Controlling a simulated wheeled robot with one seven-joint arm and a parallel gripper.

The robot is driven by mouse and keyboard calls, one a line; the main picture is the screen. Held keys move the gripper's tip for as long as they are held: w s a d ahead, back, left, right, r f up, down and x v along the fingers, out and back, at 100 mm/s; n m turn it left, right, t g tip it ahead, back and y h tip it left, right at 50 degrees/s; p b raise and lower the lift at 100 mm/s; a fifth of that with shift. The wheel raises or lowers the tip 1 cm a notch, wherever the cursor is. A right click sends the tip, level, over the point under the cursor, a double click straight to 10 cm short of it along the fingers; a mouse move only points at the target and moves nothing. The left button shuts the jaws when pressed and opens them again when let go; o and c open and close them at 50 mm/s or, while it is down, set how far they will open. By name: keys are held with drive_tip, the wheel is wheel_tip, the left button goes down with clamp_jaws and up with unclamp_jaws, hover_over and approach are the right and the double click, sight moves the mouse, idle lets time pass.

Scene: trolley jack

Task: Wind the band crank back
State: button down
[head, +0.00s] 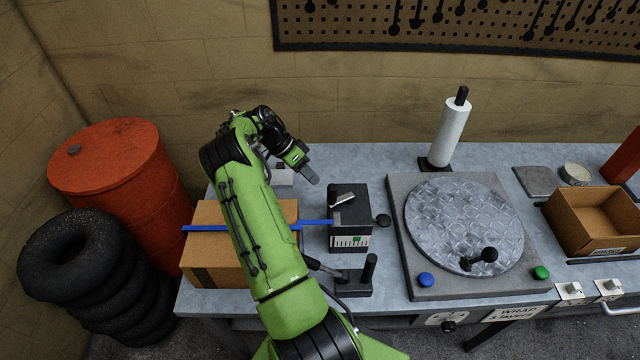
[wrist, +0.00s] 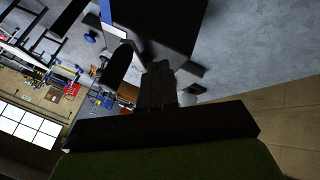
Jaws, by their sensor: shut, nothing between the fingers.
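A black strapping unit (head: 350,228) with a scale and a green mark on its front stands on the bench. A silver crank-like lever (head: 342,200) lies on its top and a black knob (head: 383,221) is on its right side; I cannot tell for sure which is the band crank. A blue band (head: 316,224) runs from the unit around a cardboard box (head: 200,262), partly hidden by my arm. My gripper (head: 312,177) is shut and empty, behind and left of the unit, apart from it. Its shut fingers (wrist: 158,85) also show in the wrist view, near a dark block.
A low black stand with an upright handle (head: 370,268) is in front of the unit. Right of it is a turntable (head: 464,226) with blue and green buttons. A white film roll (head: 450,132) stands behind. Tyres and an orange drum (head: 110,160) are on the left.

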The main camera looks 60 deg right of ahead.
drive_tip(key=s, duration=0.1)
drive_tip(key=s+a, duration=0.1)
drive_tip(key=s, duration=0.1)
drive_tip(key=shift+s+a+p, duration=0.35)
drive_tip(key=shift+s, duration=0.05)
drive_tip(key=shift+f, duration=0.15)
drive_tip(key=shift+a+n+b, duration=0.15)
drive_tip(key=shift+n+b, duration=0.15)
drive_tip(key=shift+s+a+h, duration=0.15)
drive_tip(key=shift+h, duration=0.15)
drive_tip(key=shift+a+n+b, duration=0.1)
drive_tip(key=shift+n+b, duration=0.2)
drive_tip(key=shift+b, duration=0.05)
